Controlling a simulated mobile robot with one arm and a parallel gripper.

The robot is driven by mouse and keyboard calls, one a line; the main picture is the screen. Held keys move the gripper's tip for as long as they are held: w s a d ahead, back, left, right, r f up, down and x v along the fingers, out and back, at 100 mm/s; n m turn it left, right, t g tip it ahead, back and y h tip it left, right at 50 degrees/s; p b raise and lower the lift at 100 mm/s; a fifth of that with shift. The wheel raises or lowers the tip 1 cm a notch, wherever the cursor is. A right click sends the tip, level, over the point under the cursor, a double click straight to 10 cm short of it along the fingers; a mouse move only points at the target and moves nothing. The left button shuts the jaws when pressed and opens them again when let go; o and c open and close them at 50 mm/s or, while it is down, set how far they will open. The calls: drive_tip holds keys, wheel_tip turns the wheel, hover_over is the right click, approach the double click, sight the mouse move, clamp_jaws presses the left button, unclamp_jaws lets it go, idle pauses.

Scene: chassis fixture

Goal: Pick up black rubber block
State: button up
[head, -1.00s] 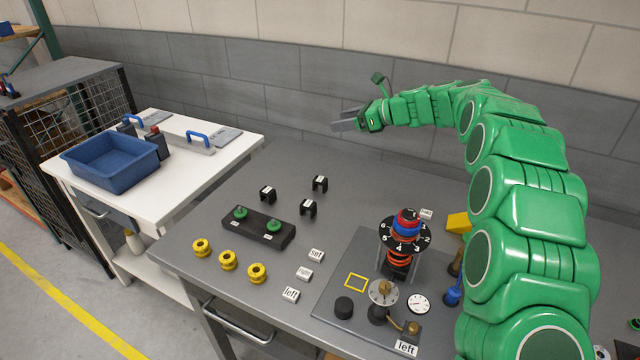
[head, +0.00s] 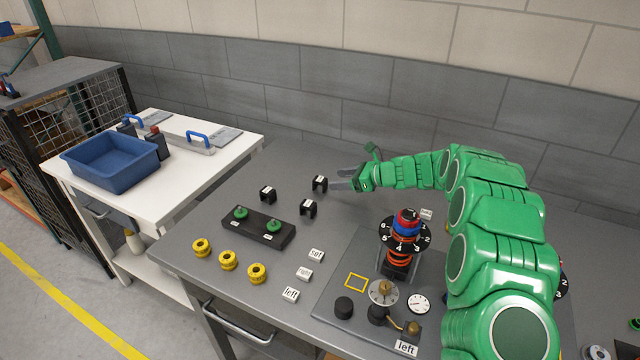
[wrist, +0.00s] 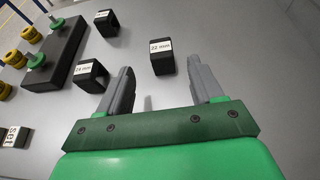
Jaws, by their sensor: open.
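Three small black blocks with white labels stand on the grey table: one at the right (head: 320,187), one at the front (head: 308,210) and one at the left (head: 267,197). They look arch-shaped. I cannot tell by sight which is rubber. My gripper (head: 345,180) is open and empty, just right of the right-hand block. In the wrist view, my gripper (wrist: 160,68) has that block, marked "22 mm" (wrist: 163,66), ahead between its fingertips, not gripped. The block marked "24 mm" (wrist: 88,80) is beside the left finger. The third block (wrist: 106,28) is farther away.
A black bar with green knobs (head: 258,231) and several yellow spools (head: 228,260) are at the left front. Label tiles (head: 316,256) lie in front. A fixture plate (head: 350,262) carries a dial tower (head: 398,262) and a black puck (head: 344,307). The table behind the blocks is clear.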

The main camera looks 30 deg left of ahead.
sight(326, 181)
drive_tip(key=shift+f+x, duration=0.2)
drive_tip(key=shift+x, duration=3.65)
drive_tip(key=shift+w, duration=0.1)
drive_tip(key=shift+c, duration=0.5)
drive_tip(key=c, duration=1)
